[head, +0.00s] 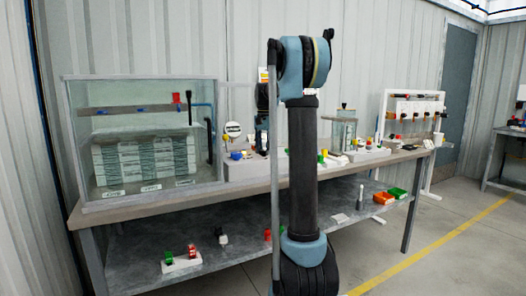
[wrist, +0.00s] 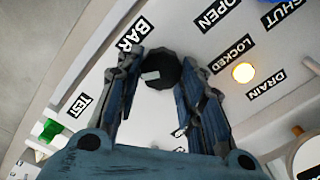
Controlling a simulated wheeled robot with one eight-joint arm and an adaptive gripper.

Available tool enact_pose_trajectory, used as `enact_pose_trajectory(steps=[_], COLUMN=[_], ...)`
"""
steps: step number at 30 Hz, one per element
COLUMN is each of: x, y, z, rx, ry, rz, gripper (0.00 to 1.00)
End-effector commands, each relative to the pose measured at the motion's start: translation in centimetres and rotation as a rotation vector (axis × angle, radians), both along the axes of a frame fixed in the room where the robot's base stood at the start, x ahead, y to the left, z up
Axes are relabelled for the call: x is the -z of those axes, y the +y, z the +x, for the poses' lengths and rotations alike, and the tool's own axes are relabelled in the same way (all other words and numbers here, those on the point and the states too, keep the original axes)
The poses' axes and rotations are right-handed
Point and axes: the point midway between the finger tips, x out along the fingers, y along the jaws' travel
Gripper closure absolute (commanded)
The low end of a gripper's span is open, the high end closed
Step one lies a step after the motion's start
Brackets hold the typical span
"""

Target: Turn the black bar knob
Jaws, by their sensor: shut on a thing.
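The black bar knob (wrist: 162,66) is a dark, roughly round knob with a small pale mark on its face. It stands on a white panel near the top middle of the wrist view, beside a label reading BAR. My gripper (wrist: 160,74) has its two fingers on either side of the knob and is shut on it. The lower part of the knob's surroundings is partly framed by the fingers. In the head view my arm stands in front of the bench, and I cannot make out the knob there.
The panel has labels OPEN, SHUT, LOCKED, DRAIN and TEST. A lit yellow disc (wrist: 243,72) is right of the knob and a green part (wrist: 51,130) lower left. In the head view the workbench (head: 400,155) carries a glass tank (head: 145,100) at left.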

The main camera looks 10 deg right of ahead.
Motion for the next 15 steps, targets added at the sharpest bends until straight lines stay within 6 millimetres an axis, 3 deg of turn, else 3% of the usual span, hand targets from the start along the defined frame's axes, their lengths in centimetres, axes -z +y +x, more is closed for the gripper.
enact_pose_trajectory(steps=[15], x=[0.06], y=[0.1], z=[-0.19], rx=[0.045], ry=[0.004], rz=[0.001], gripper=[0.88])
